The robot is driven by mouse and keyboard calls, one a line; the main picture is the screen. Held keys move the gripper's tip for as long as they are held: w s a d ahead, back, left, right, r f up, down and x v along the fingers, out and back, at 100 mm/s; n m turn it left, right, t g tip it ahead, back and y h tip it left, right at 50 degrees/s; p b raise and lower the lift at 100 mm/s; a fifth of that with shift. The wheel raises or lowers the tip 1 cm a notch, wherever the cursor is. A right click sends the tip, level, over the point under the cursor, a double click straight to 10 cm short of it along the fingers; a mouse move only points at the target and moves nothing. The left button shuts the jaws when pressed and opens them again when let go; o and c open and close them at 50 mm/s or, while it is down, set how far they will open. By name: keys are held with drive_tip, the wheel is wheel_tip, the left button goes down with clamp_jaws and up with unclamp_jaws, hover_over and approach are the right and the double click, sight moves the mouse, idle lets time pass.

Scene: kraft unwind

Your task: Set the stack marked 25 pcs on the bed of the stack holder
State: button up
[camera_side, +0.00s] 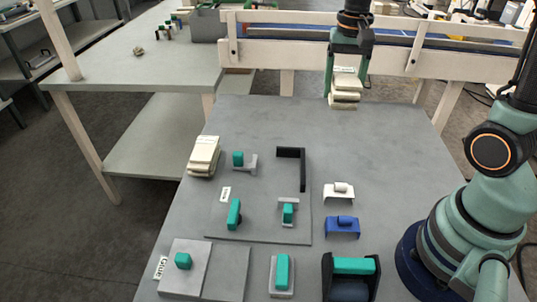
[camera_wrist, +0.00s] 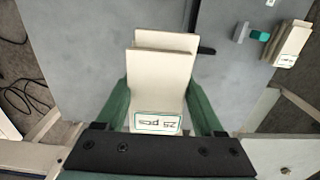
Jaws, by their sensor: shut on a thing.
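The stack marked 25 pcs (camera_wrist: 160,80) is cream-coloured, made of flat pieces, with its label facing the wrist camera. My gripper (camera_side: 347,90) is shut on this stack (camera_side: 345,102), a finger on each side, at the far end of the table. Whether the stack is clear of the tabletop is hard to tell.
Another cream stack (camera_side: 203,156) stands at the table's left edge. Teal-handled clamps (camera_side: 234,213) (camera_side: 288,210) sit on the plate, one (camera_side: 240,160) behind it. White (camera_side: 338,194) and blue (camera_side: 342,227) brackets lie right of it. A pale rail (camera_side: 290,52) runs behind. The table's far part is clear.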

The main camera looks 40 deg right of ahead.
hover_over(281, 176)
wheel_tip(281, 176, down, 11)
drive_tip(key=shift+f, duration=2.25)
drive_tip(key=shift+f, duration=1.5)
idle(0.3)
drive_tip(key=o, duration=1.5)
drive_tip(key=shift+c, duration=0.2)
wheel_tip(281, 176, up, 8)
